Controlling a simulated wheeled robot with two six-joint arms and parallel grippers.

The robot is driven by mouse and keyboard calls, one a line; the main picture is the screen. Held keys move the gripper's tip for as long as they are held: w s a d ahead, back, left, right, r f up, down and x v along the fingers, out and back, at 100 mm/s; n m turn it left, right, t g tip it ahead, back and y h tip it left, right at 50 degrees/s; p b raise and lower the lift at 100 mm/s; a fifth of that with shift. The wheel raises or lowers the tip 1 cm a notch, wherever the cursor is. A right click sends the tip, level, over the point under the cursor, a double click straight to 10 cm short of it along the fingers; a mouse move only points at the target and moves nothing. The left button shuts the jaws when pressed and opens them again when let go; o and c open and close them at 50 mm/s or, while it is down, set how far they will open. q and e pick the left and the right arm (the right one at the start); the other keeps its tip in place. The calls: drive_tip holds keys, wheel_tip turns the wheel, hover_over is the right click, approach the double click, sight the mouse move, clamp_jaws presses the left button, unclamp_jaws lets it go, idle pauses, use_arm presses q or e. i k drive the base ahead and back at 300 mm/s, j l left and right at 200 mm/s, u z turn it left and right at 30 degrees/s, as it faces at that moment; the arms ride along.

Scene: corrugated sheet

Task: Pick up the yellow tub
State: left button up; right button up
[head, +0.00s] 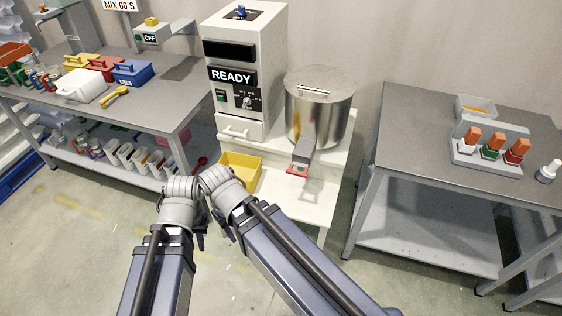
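An open yellow tub (241,171) sits low at the left side of the white machine stand, just beyond my wrists. Its near lower part is partly hidden by my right wrist. A smaller yellow box (82,61) also lies on the left bench, beside a red box (106,68) and a blue box (132,73). My arms are folded with their wrists close together in front of the stand. Only small dark parts of my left gripper (200,239) and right gripper (231,233) show. The fingers are mostly hidden. I see nothing held.
The white machine reading READY (231,77) and a metal pot (318,105) stand on the white stand (312,205). The left bench (165,98) holds a white container (82,86). The right bench (412,140) carries a rack (488,150). Floor between stand and right bench is clear.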

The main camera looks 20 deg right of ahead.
sight(248, 167)
drive_tip(key=i+j+z, duration=0.25)
drive_tip(key=z, duration=0.15)
drive_tip(key=i+j+z, duration=0.7)
drive_tip(key=z, duration=0.15)
drive_tip(key=j, duration=0.1)
